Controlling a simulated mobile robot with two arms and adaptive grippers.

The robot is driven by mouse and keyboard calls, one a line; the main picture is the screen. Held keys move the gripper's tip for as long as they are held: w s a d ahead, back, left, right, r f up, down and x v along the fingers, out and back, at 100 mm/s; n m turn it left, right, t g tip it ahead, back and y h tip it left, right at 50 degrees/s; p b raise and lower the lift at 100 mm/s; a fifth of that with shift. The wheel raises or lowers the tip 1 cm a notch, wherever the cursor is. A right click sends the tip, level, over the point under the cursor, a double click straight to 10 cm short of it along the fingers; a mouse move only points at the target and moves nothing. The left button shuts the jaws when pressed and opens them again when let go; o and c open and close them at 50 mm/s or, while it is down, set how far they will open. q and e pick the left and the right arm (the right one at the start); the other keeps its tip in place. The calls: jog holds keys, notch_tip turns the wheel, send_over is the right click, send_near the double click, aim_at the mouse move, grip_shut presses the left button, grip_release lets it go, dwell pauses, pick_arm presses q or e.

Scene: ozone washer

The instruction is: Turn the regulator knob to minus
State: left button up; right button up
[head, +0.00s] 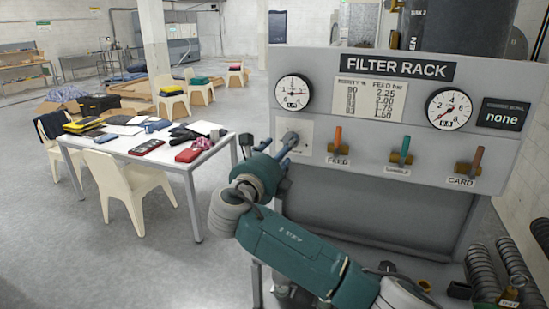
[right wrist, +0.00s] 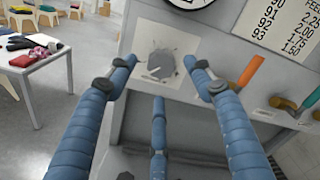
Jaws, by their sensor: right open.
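The grey regulator knob (right wrist: 160,64) sits on a pale square plate with dial marks on the panel front. In the head view the knob (head: 291,138) is partly covered by my fingers. My right gripper (head: 278,145) is at the panel's left end, right by the knob. In the right wrist view my right gripper (right wrist: 160,73) is open, its blue fingers on either side of the knob and a third finger below it. Gaps show between the fingertips and the knob, so it is not gripped. The knob's plate markings are too small to read. My left gripper is not in view.
The FILTER RACK panel has a left gauge (head: 293,92), a right gauge (head: 449,108) and an orange lever (head: 338,139), a teal lever (head: 405,150) and a brown lever (head: 476,160).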

jog(key=v, duration=0.6)
jog(key=shift+d+f, duration=0.1)
